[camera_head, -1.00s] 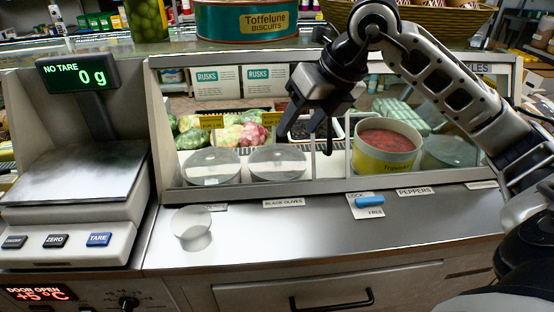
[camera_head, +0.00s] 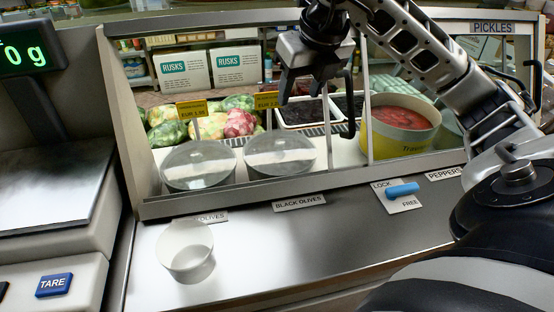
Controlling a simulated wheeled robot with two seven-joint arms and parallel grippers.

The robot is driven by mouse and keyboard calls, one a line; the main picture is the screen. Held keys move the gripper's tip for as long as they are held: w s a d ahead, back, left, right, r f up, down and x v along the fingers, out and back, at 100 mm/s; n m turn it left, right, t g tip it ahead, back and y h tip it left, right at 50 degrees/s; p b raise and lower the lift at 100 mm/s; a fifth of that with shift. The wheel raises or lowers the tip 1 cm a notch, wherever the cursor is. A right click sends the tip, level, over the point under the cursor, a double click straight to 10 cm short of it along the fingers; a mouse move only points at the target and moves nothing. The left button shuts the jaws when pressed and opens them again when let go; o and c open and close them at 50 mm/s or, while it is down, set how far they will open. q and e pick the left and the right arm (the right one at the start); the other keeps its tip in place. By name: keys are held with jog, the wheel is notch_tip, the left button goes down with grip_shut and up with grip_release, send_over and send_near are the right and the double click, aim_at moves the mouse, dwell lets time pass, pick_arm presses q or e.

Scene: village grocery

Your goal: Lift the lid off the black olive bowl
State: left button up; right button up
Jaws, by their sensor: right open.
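The black olive bowl (camera_head: 281,156) stands in the display case behind the "BLACK OLIVES" label (camera_head: 300,203). A clear domed lid with a pale band covers it; its contents are hard to make out. A similar lidded bowl (camera_head: 199,166) stands just left of it. My right gripper (camera_head: 303,92) hangs at the case above and behind the black olive bowl's lid in the picture. Its jaws are open and empty, apart from the lid. My left gripper is not in view.
A white cup (camera_head: 187,251) stands on the steel counter (camera_head: 290,245). A blue lock slider (camera_head: 402,190) sits on the front. A yellow tub (camera_head: 400,130) of red food and dark-filled trays (camera_head: 303,112) are in the case.

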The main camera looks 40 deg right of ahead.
jog(key=b, duration=0.1)
send_over(280, 141)
jog(key=s+a, duration=0.1)
jog(key=s, duration=0.3)
jog(key=f, duration=1)
jog(key=shift+w+f, duration=0.25)
jog(key=shift+f, duration=0.15)
jog(key=shift+w+x, duration=0.25)
jog(key=shift+x, duration=1.05)
jog(key=shift+w+x, duration=0.2)
jog(key=shift+x, duration=1.15)
jog(key=shift+d+r, duration=0.15)
jog(key=shift+r, duration=0.1)
jog(key=c, duration=1.1)
